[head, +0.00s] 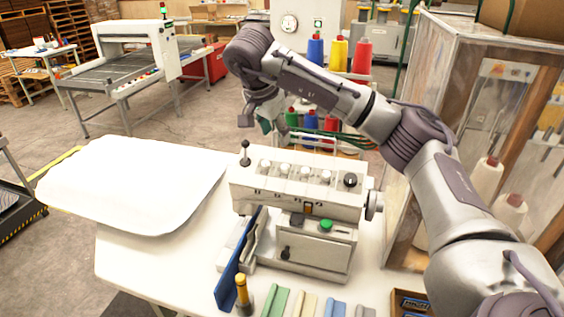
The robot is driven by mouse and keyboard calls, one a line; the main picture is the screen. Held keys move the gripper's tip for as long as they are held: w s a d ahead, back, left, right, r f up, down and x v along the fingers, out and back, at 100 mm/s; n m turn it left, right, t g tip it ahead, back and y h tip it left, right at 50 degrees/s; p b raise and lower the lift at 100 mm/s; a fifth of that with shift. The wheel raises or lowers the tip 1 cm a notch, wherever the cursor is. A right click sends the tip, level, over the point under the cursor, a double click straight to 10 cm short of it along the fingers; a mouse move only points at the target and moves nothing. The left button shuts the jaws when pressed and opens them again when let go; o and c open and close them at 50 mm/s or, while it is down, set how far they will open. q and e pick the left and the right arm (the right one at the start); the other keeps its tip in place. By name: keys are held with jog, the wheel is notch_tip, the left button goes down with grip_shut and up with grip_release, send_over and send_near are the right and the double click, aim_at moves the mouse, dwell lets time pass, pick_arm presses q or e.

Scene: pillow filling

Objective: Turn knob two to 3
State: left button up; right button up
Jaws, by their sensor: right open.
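A white sewing machine (300,193) stands on the pale worktable. A row of several small pale knobs runs along its upper face, with a black knob (350,180) at the right end. The second pale knob from the left (284,170) is small; its number and setting cannot be read. My right arm reaches in from the right, above and behind the machine. My right gripper (256,121) is open and points down, behind and above the left end of the machine, apart from the knobs. My left gripper is not in view.
A dark post with a ball top (245,155) rises at the machine's left end. Thread cones (339,54) stand behind. A white pillow-like cloth (130,185) lies at left. A framed glass cabinet (416,130) stands close at right. Coloured fabric strips (305,304) lie in front.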

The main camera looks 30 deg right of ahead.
aim_at(285, 166)
jog(key=p+x, duration=0.3)
jog(key=x, duration=0.9)
jog(key=shift+f, duration=0.2)
jog(key=shift+w+d+f, duration=0.1)
jog(key=shift+w+f, duration=0.15)
jog(key=shift+f, duration=0.4)
grip_shut()
